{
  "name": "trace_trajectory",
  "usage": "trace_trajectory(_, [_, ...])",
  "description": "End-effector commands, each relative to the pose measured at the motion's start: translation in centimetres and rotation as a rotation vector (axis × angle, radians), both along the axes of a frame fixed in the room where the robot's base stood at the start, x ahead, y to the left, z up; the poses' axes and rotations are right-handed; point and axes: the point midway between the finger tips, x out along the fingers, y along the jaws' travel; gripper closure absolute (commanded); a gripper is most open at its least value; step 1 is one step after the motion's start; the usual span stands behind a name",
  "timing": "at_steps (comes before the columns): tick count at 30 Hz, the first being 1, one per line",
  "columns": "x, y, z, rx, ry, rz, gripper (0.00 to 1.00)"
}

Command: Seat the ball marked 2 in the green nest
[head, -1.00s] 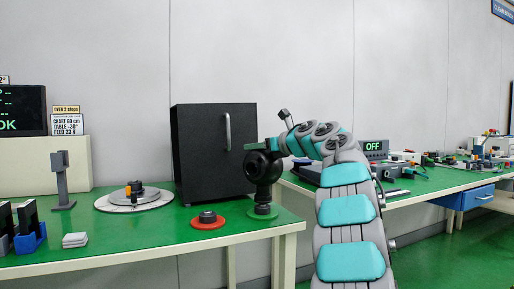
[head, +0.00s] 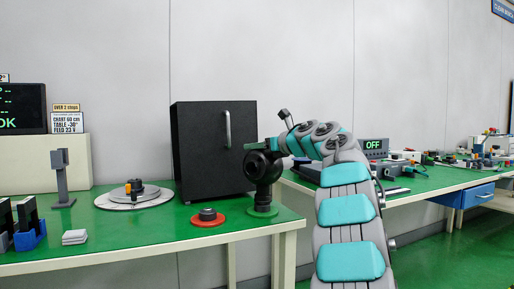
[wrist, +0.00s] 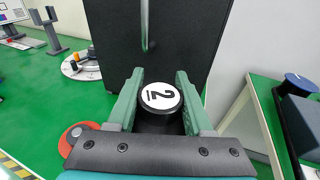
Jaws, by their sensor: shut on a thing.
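The ball marked 2 (wrist: 160,97) is dark with a white top disc, the 2 facing the wrist camera. It sits between the two green fingers of my gripper (wrist: 160,78), which is shut on it. In the head view my dark gripper (head: 263,188) points down over the green nest (head: 262,211), a round green disc near the right end of the left bench. Whether the ball touches the nest cannot be told. The green nest is hidden in the wrist view.
A red nest (head: 208,218) with a dark centre lies left of the green one. A black cabinet (head: 212,150) stands close behind. A round turntable (head: 134,200) is further left. A second bench (head: 425,184) stands to the right across a gap.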

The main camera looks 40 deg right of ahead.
Motion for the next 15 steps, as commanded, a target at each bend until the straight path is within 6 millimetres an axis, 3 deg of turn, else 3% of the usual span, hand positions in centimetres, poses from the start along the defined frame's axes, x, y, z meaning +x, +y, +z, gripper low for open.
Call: trace_trajectory(15, [0.0, 0.01, 0.86, 0.0, 0.001, 0.0, 1.0])
